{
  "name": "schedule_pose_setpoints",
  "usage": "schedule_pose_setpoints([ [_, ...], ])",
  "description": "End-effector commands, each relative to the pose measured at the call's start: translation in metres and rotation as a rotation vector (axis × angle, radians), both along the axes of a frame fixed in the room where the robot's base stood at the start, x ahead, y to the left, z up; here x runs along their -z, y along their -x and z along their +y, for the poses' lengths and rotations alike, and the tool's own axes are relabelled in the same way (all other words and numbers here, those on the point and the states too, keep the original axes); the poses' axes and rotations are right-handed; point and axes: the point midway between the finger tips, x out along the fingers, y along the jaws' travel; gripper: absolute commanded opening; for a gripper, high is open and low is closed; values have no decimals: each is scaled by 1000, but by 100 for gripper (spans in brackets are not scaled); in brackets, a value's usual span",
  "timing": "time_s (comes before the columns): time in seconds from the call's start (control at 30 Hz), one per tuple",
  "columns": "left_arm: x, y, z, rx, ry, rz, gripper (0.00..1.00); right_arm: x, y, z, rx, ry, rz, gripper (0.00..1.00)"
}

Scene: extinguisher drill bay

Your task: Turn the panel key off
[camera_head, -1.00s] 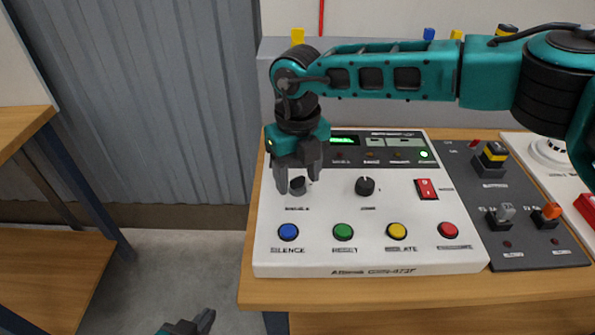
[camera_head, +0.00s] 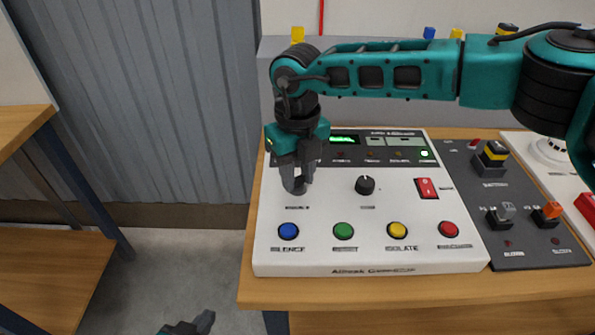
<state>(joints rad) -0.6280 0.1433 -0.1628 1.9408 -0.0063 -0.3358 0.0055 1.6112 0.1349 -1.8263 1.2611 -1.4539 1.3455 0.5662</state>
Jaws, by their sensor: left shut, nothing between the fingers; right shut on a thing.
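The white alarm panel (camera_head: 320,215) lies on the wooden bench, with a dark display strip along its top. My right gripper (camera_head: 297,187) points down at the panel's left side, shut on the panel key (camera_head: 296,186). The fingers hide most of the key, so its angle cannot be read. A black knob (camera_head: 365,185) stands to its right. My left gripper (camera_head: 205,321) shows only partly at the bottom edge, over the floor, away from the panel; it is shut and empty.
Blue (camera_head: 288,231), green (camera_head: 344,230), yellow (camera_head: 397,230) and red (camera_head: 448,229) buttons line the panel's front. A red rocker switch (camera_head: 427,188) sits at the right. A dark grey switch board (camera_head: 515,225) stands beside the panel.

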Motion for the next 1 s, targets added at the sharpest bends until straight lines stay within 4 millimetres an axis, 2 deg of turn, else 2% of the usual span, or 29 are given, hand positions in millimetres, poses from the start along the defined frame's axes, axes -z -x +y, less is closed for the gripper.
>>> schedule_pose_setpoints([
  [0.27, 13, 0, 0, 0, 0, 0, 0, 2, 0, 0, -135, -1, -1, 1],
  [0.8, 43, 0, 0, -1, 0, 2, 0, 2, 0, 0, -629, -1, -1, 1],
  [1.0, 45, -4, -5, 6, 7, 2, 0, 1, 0, 0, -796, 0, -1, 1],
])
